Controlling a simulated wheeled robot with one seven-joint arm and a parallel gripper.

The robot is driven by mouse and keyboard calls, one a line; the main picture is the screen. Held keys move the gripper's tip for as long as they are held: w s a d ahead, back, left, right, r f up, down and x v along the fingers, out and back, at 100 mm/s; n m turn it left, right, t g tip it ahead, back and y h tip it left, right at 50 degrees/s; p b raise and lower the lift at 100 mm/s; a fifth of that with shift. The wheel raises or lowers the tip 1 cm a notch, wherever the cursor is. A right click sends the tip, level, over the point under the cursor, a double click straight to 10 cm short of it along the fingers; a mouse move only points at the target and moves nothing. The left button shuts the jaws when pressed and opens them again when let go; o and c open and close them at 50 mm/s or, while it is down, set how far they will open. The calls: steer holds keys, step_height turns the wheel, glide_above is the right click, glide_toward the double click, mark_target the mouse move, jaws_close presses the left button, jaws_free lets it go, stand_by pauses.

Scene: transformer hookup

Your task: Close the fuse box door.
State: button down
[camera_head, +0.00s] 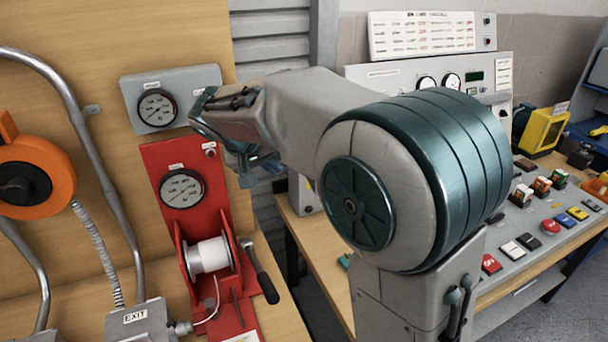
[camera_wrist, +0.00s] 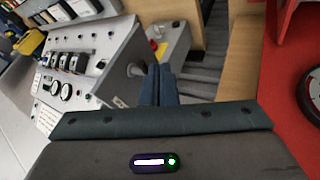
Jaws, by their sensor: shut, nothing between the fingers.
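My gripper (camera_head: 246,172) is at the left end of my arm, in front of the gap beside the red panel. Its two dark fingers are together and empty in the wrist view (camera_wrist: 158,86). No fuse box door can be made out with certainty. A grey box (camera_head: 304,196) is partly hidden behind my arm in the head view. In the wrist view, a grey box with a red button and a yellow mark (camera_wrist: 172,42) lies beyond the fingertips. I cannot tell whether either is the fuse box.
The red panel (camera_head: 160,157) with a gauge and a white spool (camera_head: 208,255) stands just left of my gripper; a black-handled crank (camera_head: 262,275) sticks out below. An orange reel (camera_head: 50,165) is far left. A control console (camera_head: 519,240) with buttons fills the right.

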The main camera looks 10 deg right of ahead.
steer(key=w+d+f+p, duration=0.3)
steer(key=w+d+f, duration=0.1)
steer(key=d+f, duration=0.3)
steer(key=shift+d+f, duration=0.2)
steer(key=shift+d, duration=0.4)
steer(key=shift+w, duration=0.15)
